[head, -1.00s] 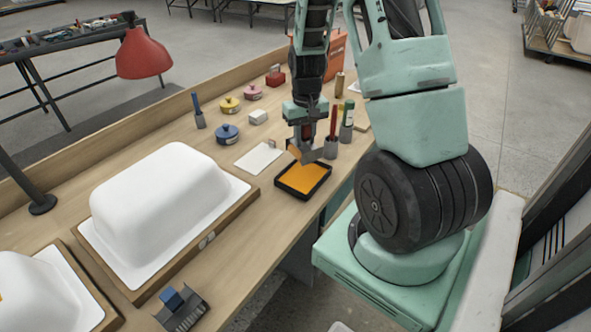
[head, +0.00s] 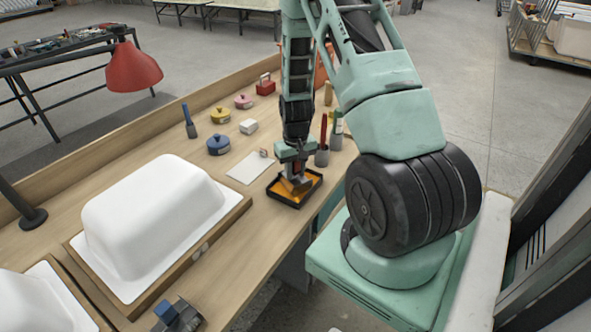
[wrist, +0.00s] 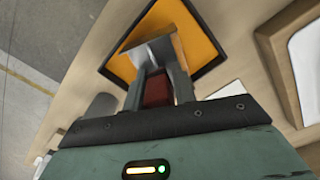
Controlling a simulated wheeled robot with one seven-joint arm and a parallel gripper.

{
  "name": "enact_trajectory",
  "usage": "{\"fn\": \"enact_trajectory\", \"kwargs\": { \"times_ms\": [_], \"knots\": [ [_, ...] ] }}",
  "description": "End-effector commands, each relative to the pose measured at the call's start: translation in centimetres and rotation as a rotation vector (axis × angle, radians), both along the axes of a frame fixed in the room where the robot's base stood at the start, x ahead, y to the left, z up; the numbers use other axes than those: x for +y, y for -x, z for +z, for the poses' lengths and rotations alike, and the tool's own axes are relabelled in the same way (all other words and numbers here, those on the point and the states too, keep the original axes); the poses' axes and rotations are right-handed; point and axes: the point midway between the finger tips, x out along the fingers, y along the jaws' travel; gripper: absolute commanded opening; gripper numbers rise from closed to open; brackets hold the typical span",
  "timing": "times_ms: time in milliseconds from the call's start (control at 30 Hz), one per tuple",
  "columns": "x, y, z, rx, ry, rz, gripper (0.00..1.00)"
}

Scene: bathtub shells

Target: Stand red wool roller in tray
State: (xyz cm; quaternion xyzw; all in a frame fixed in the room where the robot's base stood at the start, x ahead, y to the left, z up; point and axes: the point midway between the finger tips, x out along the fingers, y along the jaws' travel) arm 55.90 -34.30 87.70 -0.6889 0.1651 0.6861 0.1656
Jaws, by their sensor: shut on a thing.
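The black tray (head: 312,193) with an orange floor lies near the right edge of the bench. It also shows in the wrist view, where its orange floor (wrist: 202,42) fills much of the top. My gripper (head: 296,176) points down over the tray. It is shut on the red grip of a tool, taken to be the red wool roller (wrist: 157,89). The tool's grey head (wrist: 158,51) looks tilted, low over or inside the tray. I cannot tell whether it touches the floor. My gripper hides part of the tool in the head view.
A white sheet (head: 250,166) lies left of the tray. A large white tub shell (head: 150,215) fills the front left. Several small coloured pots stand farther back.

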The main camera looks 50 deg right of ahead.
Motion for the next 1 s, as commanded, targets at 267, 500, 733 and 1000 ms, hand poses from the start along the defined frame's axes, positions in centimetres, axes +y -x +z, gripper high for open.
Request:
{"fn": "enact_trajectory", "kwargs": {
  "times_ms": [267,500,733,1000],
  "knots": [
    [0.0,0.0,-0.3,0.000,0.000,0.000,0.49],
    [0.0,0.0,0.1,0.000,0.000,0.000,0.49],
    [-0.1,0.0,2.6,-0.004,0.003,0.001,0.49],
    [0.0,-0.1,7.9,-0.005,0.004,0.000,0.49]
  ]
}}
